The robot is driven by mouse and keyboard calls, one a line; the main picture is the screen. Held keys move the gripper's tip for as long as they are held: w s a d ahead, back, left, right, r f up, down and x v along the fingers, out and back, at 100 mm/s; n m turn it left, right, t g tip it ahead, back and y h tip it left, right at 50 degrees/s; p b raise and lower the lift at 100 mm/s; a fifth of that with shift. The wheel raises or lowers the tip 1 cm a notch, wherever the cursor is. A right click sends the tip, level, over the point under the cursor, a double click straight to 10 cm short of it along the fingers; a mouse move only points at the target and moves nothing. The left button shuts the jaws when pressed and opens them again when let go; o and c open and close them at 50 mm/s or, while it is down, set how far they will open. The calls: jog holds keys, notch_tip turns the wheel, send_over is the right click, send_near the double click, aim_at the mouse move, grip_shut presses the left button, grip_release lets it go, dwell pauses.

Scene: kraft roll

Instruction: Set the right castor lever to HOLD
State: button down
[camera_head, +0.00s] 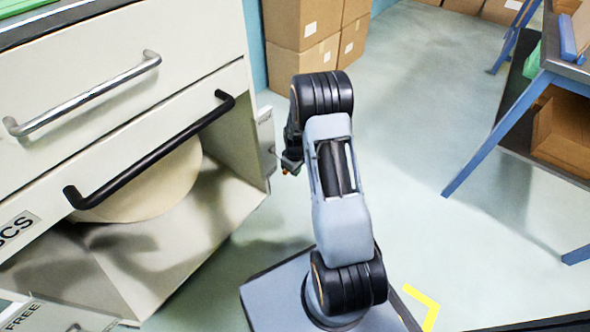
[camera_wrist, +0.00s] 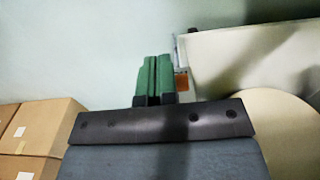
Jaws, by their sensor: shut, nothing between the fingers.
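A white cabinet (camera_head: 225,95) stands at the left in the head view. A plate (camera_head: 265,118) reading FREE is on its right side, with a small metal part, perhaps the right lever (camera_head: 272,150), below it. My gripper (camera_head: 290,167) is just right of that part, small and partly hidden by my arm. In the wrist view its green fingers (camera_wrist: 153,58) are shut with nothing between them. An orange-brown piece (camera_wrist: 181,82) sits close to their right, below a grey metal edge (camera_wrist: 181,48). I cannot tell whether the fingers touch it. The word HOLD is not readable.
A kraft roll (camera_head: 150,187) sits under the cabinet's black bar (camera_head: 150,147). Another FREE plate (camera_head: 45,316) is at the lower left. Cardboard boxes (camera_head: 303,30) are stacked behind. A blue-legged bench (camera_head: 500,130) stands right, with clear floor (camera_head: 425,110) between.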

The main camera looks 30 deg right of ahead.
jog(key=shift+w+r, duration=0.1)
jog(key=shift+r, duration=0.05)
jog(key=s+d+r+p, duration=0.5)
jog(key=s+r+p, duration=0.1)
jog(key=s, duration=0.4)
jog(key=shift+s+r, duration=0.2)
jog(key=shift+s, duration=0.2)
dwell(0.5)
jog(key=s+a+r+m+t+p, duration=0.1)
jog(key=a+r+p, duration=0.45)
jog(key=r, duration=0.85)
jog(key=a+r+m+t+p, duration=0.1)
jog(key=a+r+p, duration=0.2)
jog(key=r+p, duration=0.9)
jog(key=s+a+r+m+p, duration=0.1)
jog(key=a+r+p, duration=0.3)
jog(key=r, duration=1.3)
jog(key=s+a+r+m+p, duration=0.1)
jog(key=s+a+r+p, duration=0.1)
jog(key=r, duration=0.5)
jog(key=s+a+r+m+t+p, duration=0.1)
jog(key=s+a+r+p, duration=0.1)
jog(key=s+r+p, duration=0.2)
jog(key=p+v, duration=0.2)
jog(key=v, duration=0.1)
jog(key=shift+a+r, duration=0.25)
jog(key=shift+r, duration=0.05)
